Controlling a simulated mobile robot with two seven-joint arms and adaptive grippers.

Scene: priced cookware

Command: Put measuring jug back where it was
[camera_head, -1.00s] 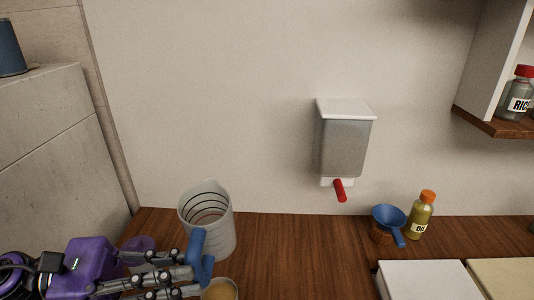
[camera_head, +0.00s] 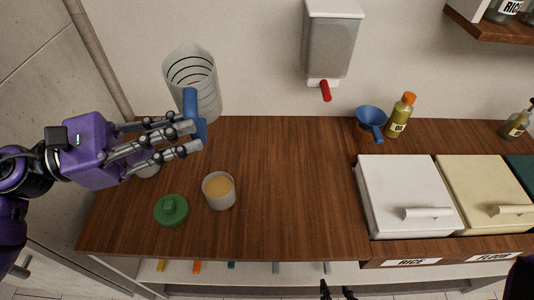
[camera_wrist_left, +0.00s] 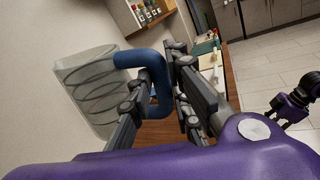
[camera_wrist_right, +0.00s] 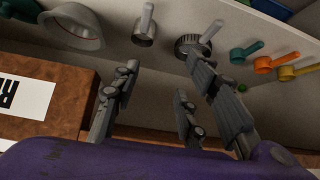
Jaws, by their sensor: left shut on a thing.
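The measuring jug (camera_head: 192,72) is clear, with dark level lines and a blue handle (camera_head: 191,103). My left gripper (camera_head: 195,135) is shut on the handle, with the jug upright at the counter's back left. Its base overlaps the counter's back edge in the head view; I cannot tell whether it touches the counter. The left wrist view also shows the jug (camera_wrist_left: 85,85) and the handle (camera_wrist_left: 155,75) between the fingers. My right gripper (camera_wrist_right: 155,105) is open and empty, low in front of the counter, facing hanging utensils.
A cup with tan contents (camera_head: 219,191) and a green lid (camera_head: 171,210) stand below the left hand. A dispenser (camera_head: 332,45) hangs on the wall. A blue funnel (camera_head: 371,120), an oil bottle (camera_head: 400,116) and a white bin (camera_head: 400,190) are at right. The middle counter is clear.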

